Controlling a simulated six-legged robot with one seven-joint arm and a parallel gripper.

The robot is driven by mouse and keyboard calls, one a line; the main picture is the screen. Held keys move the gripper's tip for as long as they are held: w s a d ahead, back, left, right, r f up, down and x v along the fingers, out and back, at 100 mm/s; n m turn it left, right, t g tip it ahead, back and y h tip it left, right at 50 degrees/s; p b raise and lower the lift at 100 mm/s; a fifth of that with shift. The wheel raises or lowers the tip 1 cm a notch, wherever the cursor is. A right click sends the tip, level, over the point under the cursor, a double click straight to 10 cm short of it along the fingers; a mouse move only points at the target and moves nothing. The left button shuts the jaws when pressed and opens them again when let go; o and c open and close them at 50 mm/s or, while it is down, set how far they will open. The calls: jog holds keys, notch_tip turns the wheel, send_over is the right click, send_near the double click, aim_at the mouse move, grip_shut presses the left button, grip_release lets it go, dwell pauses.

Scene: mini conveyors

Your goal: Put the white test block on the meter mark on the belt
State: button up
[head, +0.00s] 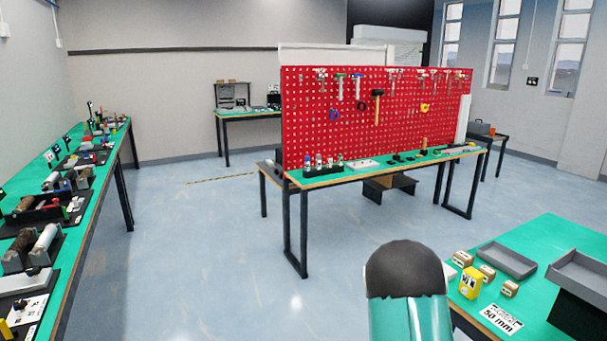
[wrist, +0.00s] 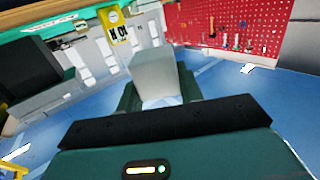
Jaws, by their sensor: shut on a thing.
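In the wrist view my gripper (wrist: 158,98) is shut on a pale block (wrist: 155,68), which looks like the white test block. The block stands out between the two dark green fingers, and its lower part is hidden by them and the dark gripper edge. It is held in the air with blue floor behind it. My gripper and the block do not show in the head view, where only a rounded part of my arm is seen. I cannot make out the belt or the meter mark in either view.
A green-topped table (head: 545,235) at the right holds grey trays (head: 507,260), small boxes, a yellow device (head: 471,283) and a "50 mm" sign (head: 501,318). A red pegboard bench (head: 370,115) stands mid-room. A long cluttered bench (head: 100,165) lines the left. Open floor lies between.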

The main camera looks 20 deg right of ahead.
jog(key=w+a+f+n+t+y, duration=0.2)
jog(key=w+a+n+y, duration=0.15)
jog(key=a, duration=0.85)
jog(key=w+a+f+n+t+y, duration=0.1)
jog(key=w+a+f+n+y, duration=0.2)
jog(key=a, duration=0.8)
jog(key=w+a+f+n+t+y, duration=0.1)
jog(key=w+a+n+t+y, duration=0.3)
jog(key=a, duration=0.8)
jog(key=s+a+f+m+g+y, duration=0.1)
jog(key=s+f+g+y, duration=0.1)
jog(key=s+f, duration=0.4)
jog(key=shift+a+f, duration=0.2)
jog(key=shift+a, duration=0.05)
jog(key=shift+s+m, duration=0.2)
jog(key=shift+m, duration=0.05)
